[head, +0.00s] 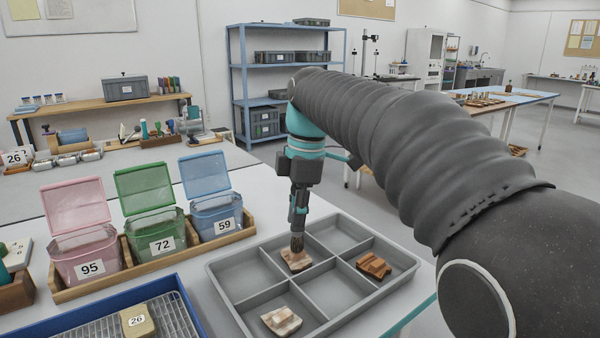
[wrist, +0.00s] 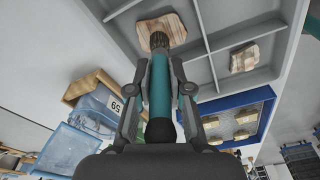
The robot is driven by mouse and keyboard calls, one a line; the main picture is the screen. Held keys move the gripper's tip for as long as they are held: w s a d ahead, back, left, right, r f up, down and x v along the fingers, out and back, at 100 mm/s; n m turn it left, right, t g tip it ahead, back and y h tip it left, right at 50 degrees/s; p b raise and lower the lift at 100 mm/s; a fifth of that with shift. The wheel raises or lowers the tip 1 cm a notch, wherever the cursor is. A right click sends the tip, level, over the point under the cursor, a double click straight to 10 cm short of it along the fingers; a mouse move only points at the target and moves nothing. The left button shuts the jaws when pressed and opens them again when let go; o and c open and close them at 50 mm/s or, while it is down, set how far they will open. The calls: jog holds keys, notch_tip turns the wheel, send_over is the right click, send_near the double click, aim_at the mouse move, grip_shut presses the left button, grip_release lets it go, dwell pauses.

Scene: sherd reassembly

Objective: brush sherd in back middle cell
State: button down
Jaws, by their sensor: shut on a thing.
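My gripper (head: 299,190) is shut on a brush, pointing down over the grey divided tray (head: 225,288). The brush has a teal handle (wrist: 160,85) and dark bristles (head: 297,241). The bristle tips touch, or nearly touch, a pale tan sherd (head: 296,262) in the back middle cell. In the wrist view the bristles cover part of this sherd (wrist: 172,26). An orange-brown sherd (head: 374,265) lies in the right cell of the front row. A cream and brown sherd (head: 281,321) lies in the left cell of that row.
A blue-rimmed tray (head: 182,291) with a wire rack holds a piece tagged 26 (head: 137,321). The tray's other cells look empty.

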jog(key=shift+w+d, duration=0.25)
jog(key=shift+d, duration=0.15)
jog(key=r, duration=0.2)
jog(key=shift+s+a+r, duration=0.1)
jog(key=shift+a+r, duration=0.1)
jog(key=shift+r, duration=2.9)
jog(key=shift+f, duration=0.15)
jog(key=shift+f+b, duration=1.7)
jog(key=shift+f, duration=1.2)
jog(key=shift+f+b, duration=0.7)
jog(key=shift+f, duration=0.35)
